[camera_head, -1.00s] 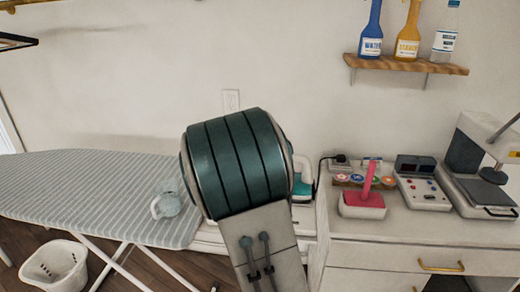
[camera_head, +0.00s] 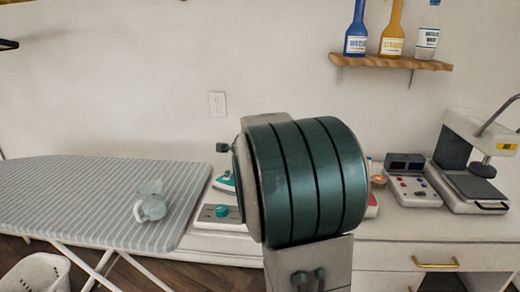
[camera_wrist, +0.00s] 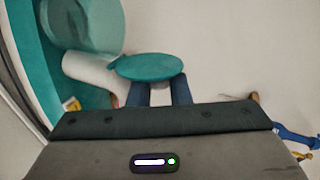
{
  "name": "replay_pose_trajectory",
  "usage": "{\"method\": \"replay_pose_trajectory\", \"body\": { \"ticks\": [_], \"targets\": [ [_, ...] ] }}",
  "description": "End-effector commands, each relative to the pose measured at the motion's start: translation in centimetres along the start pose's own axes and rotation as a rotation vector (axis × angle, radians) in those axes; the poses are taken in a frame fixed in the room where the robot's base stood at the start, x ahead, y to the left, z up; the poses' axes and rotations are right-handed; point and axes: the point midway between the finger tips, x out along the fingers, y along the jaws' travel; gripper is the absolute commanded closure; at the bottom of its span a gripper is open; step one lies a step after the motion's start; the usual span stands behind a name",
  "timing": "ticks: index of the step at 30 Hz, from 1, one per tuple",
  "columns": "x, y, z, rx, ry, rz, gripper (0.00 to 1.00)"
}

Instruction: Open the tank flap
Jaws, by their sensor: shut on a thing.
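In the wrist view, a round teal flap (camera_wrist: 147,67) sits close above my gripper (camera_wrist: 158,92), tilted to the camera. Two dark blue fingers reach up to its lower edge, and my gripper appears shut on it. A white cylindrical part (camera_wrist: 92,72) lies beside the flap, with a larger teal body (camera_wrist: 35,60) and a see-through teal part at upper left. In the head view, a teal and white iron (camera_head: 225,182) is partly hidden behind my arm, above a white base with a teal knob (camera_head: 220,212). My fingers and the flap are hidden there.
A striped ironing board (camera_head: 90,195) stands at left with a clear jug (camera_head: 150,205) on it. A control box (camera_head: 410,185) and a press (camera_head: 470,175) stand on the cabinet at right. Bottles stand on a wall shelf (camera_head: 390,62) above.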

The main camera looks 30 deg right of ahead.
Motion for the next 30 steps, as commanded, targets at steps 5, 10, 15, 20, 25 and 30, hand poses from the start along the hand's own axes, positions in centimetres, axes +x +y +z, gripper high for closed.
{"method": "replay_pose_trajectory", "body": {
  "ticks": [5, 10, 15, 20, 25, 30],
  "targets": [
    [0.05, 0.12, -0.13, 0.018, -0.006, 0.001, 1.0],
    [0.04, 0.11, -0.12, 0.02, -0.007, 0.001, 1.0],
    [0.04, 0.11, -0.11, 0.019, -0.007, 0.001, 1.0],
    [0.04, 0.13, -0.1, 0.019, -0.007, 0.002, 0.65],
    [0.06, 0.23, -0.08, 0.019, -0.007, 0.003, 0.65],
    [0.06, 0.29, -0.06, 0.017, -0.007, 0.005, 0.65]
  ]
}}
